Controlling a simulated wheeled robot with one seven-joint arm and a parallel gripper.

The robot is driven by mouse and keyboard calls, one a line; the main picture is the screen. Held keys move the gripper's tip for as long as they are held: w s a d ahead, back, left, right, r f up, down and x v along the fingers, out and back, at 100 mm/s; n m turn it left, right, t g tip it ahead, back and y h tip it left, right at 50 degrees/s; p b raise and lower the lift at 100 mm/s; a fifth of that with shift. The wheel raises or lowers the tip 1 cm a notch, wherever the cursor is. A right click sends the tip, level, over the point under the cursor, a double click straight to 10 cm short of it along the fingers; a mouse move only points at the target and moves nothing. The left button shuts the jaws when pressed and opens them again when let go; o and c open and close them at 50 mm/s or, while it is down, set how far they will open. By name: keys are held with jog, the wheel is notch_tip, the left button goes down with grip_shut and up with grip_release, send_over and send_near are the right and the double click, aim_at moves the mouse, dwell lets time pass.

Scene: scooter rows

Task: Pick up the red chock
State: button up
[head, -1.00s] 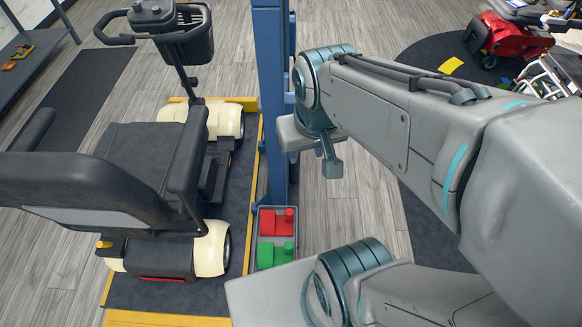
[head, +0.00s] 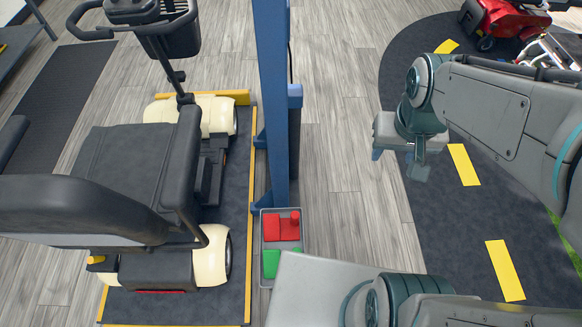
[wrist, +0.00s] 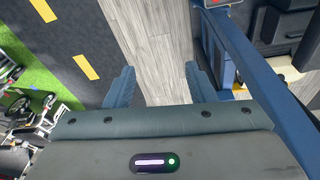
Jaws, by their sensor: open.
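The red chock (head: 281,226) lies in the back part of a small grey tray (head: 269,283) on the floor, at the foot of a blue post. A green chock (head: 271,263) sits in front of it in the same tray, partly hidden by my own body. My gripper (head: 398,165) is in the air, to the right of the tray and post and well apart from the red chock. In the wrist view its two fingers (wrist: 160,88) are spread with only floor between them. The red chock is not clear in the wrist view.
The blue post (head: 274,100) stands between my arm and a scooter (head: 130,185) on a yellow-edged platform. A dark mat with yellow stripes (head: 505,270) lies to the right. Bare wooden floor (head: 345,150) is free between the post and the mat.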

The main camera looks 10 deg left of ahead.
jog(key=w+a+f+n+g+b, duration=0.15)
jog(key=a+f+b, duration=0.25)
jog(key=f, duration=0.4)
jog(key=w+a+f+n+t+b, duration=0.1)
jog(key=w+a+f+b, duration=0.25)
jog(key=f, duration=0.45)
jog(key=n+g+b, duration=0.2)
jog(key=b, duration=0.8)
send_over(295, 214)
jog(key=f, duration=2.4)
jog(key=shift+w, duration=0.25)
jog(key=f, duration=0.2)
jog(key=f+b, duration=0.1)
jog(key=f, duration=0.1)
jog(key=f+b, duration=0.1)
jog(key=f, duration=0.1)
jog(key=shift+s+f, duration=0.25)
jog(key=shift+f, duration=0.05)
grip_shut()
